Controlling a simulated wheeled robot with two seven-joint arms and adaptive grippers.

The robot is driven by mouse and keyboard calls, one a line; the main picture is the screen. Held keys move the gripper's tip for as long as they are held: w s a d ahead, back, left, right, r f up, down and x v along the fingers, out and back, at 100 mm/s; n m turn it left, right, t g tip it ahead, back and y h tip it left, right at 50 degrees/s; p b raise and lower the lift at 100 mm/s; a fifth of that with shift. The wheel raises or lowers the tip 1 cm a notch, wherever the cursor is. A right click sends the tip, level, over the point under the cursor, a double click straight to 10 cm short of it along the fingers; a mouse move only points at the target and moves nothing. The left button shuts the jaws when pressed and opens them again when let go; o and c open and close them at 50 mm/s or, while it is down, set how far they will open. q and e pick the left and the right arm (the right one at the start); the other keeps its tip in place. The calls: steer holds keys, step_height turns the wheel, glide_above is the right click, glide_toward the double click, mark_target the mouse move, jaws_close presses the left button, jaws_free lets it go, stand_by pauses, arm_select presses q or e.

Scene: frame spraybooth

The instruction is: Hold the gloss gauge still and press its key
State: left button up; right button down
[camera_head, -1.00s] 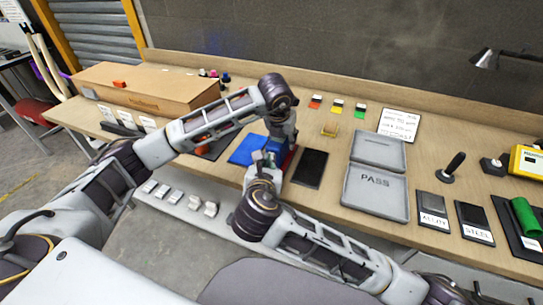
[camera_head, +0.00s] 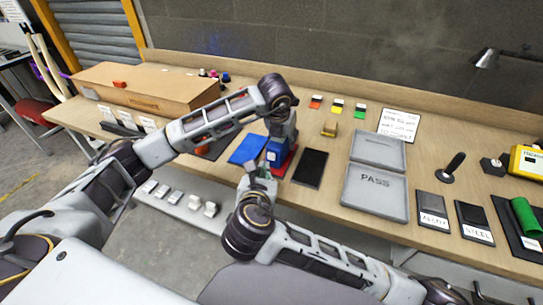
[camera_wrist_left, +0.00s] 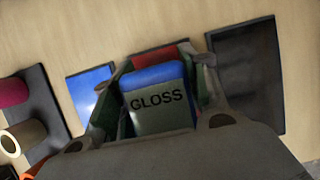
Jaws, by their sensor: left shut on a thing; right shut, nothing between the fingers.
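The gloss gauge (camera_head: 275,156) is a small blue block on a red pad (camera_head: 286,162) near the table's front edge. In the left wrist view its grey face marked GLOSS (camera_wrist_left: 161,107) lies between my left fingers. My left gripper (camera_head: 280,146) comes down on the gauge from above and is shut on it. My right gripper (camera_head: 250,169) is shut and empty, just left of and in front of the gauge, with a visible gap. I cannot make out the gauge's key.
A blue panel (camera_head: 247,149) lies left of the gauge, and a black panel (camera_head: 310,169) lies to its right. My forearms cross the table's front.

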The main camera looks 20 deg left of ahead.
arm_select(q)
steer(key=shift+f, duration=0.1)
steer(key=o, duration=1.4)
steer(key=shift+r, duration=0.2)
steer(key=shift+v, duration=5.85)
